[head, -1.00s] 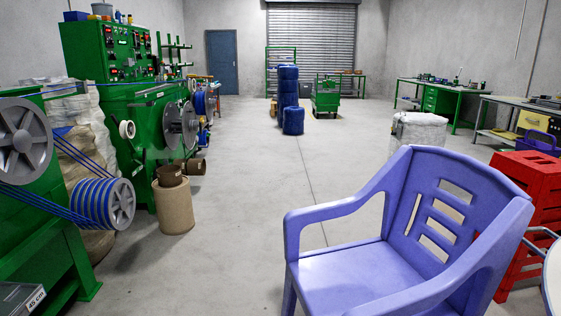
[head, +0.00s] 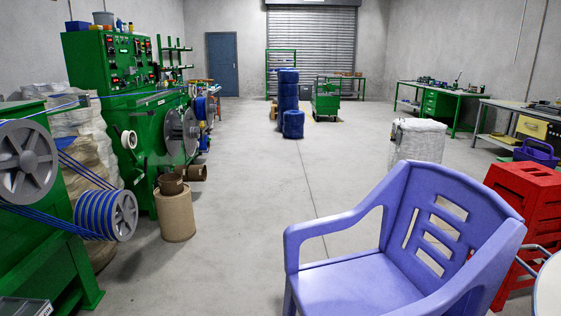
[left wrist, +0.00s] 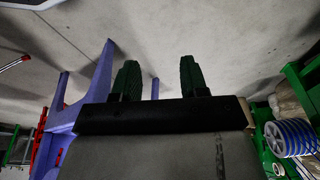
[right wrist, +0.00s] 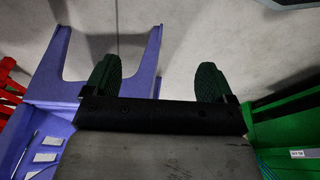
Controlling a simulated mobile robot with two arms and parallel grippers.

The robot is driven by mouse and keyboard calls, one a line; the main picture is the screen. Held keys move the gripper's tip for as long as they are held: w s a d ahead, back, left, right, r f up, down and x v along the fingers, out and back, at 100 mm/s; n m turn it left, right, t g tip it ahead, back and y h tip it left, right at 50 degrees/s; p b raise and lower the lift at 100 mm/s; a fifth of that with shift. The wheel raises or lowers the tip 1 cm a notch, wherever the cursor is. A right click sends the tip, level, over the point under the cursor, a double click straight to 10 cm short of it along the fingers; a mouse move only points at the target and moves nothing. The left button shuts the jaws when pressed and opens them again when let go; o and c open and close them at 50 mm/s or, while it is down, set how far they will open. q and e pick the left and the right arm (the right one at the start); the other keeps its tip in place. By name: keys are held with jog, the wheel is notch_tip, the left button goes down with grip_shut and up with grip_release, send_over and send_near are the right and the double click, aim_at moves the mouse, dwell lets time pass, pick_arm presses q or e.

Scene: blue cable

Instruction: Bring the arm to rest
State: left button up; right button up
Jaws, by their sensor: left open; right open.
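My left gripper (left wrist: 158,80) shows in the left wrist view with its two dark green fingers spread apart. Neither gripper touches anything visible. Neither arm shows in the head view. Blue cable (head: 94,214) is wound on a spool at the left, with strands running to a grey wheel (head: 24,160) on a green machine.
The purple plastic chair (head: 350,285) stands close in front at the right. A red stool (head: 528,210) and a pale round table edge (head: 550,290) are beside it. Green machines (head: 150,120) and a brown drum (head: 176,212) line the left. The middle floor (head: 255,180) is clear.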

pick_arm(q)
jog(key=s+a+f+g+p, duration=0.1)
jog(key=s+f+p, duration=0.4)
jog(key=s+p, duration=0.3)
jog(key=s+a+f+p, duration=0.2)
jog(key=s+f+p, duration=0.3)
jog(key=s+p, duration=0.3)
jog(key=s, duration=0.2)
jog(key=shift+s+g, duration=0.4)
pick_arm(e)
jog(key=s+d+f+g, duration=0.1)
jog(key=s+f, duration=0.4)
jog(key=s, duration=0.4)
jog(key=s+d+f, duration=0.2)
jog(key=s+f, duration=0.3)
jog(key=s, duration=0.4)
jog(key=shift+s+g, duration=0.4)
pick_arm(q)
jog(key=shift+a, duration=0.1)
pick_arm(e)
jog(key=shift+d, duration=0.1)
